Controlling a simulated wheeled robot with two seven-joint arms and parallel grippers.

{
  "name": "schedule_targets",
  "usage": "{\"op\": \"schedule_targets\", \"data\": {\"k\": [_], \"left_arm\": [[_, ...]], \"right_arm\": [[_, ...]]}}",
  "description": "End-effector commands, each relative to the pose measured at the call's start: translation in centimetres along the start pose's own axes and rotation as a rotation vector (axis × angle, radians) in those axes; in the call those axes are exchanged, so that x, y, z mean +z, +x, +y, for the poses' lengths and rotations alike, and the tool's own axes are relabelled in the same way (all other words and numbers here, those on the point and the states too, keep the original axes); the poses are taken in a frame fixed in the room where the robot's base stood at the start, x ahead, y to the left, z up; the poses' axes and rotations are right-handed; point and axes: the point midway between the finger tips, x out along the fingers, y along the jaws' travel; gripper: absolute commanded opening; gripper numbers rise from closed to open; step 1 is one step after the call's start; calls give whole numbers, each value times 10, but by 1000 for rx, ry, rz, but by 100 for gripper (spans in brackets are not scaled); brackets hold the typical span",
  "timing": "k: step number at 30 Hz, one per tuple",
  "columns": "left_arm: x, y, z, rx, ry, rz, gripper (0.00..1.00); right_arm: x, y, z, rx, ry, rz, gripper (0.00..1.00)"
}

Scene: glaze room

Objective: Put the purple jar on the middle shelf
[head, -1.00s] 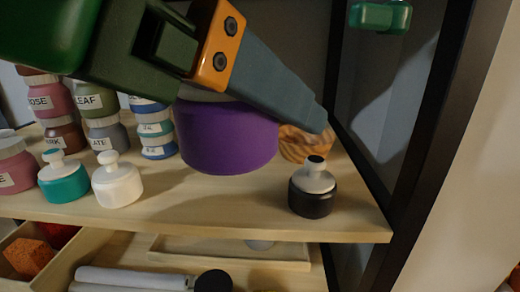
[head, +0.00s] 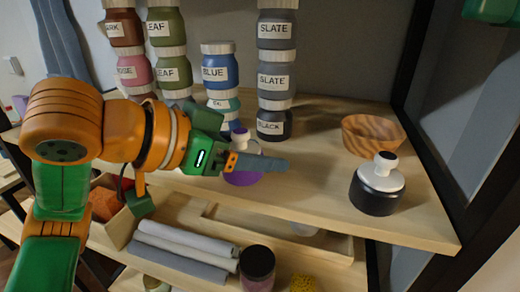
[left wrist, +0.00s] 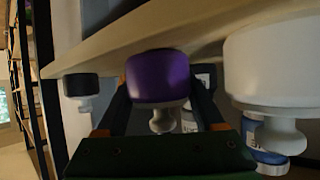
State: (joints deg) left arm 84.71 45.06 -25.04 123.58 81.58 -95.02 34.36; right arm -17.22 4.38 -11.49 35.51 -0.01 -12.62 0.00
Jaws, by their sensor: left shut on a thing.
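The purple jar (head: 243,178) has a pale lid with a dark-tipped knob and is upright at the shelf with the labelled jars (head: 350,215). My left gripper (head: 256,163) is shut on it, one finger crossing its front in the head view. In the left wrist view the scene is upside down; the purple jar (left wrist: 158,76) sits between the two fingers, its base close to the shelf board (left wrist: 110,45). I cannot tell whether the base touches the board. My right gripper is not recognisable in these views.
A black jar with a white lid (head: 378,188) and a wooden bowl (head: 373,133) stand to the right. Stacked slate jars (head: 275,80) and a blue jar (head: 220,70) stand behind. Below are rolled grey cloths (head: 185,247) and a tray. Bare board lies between purple and black jars.

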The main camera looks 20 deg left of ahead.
Motion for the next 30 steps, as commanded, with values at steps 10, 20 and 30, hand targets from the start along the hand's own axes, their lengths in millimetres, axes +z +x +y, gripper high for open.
{"op": "schedule_targets", "data": {"k": [10,20,30], "left_arm": [[1,0,0,1,-1,0,99],[-2,-2,0,1,-1,0,99],[-1,-66,0,-2,0,5,99]], "right_arm": [[0,1,2,3,-1,1,56],[0,-1,4,5,-1,0,56],[0,5,3,5,-1,0,56]]}}
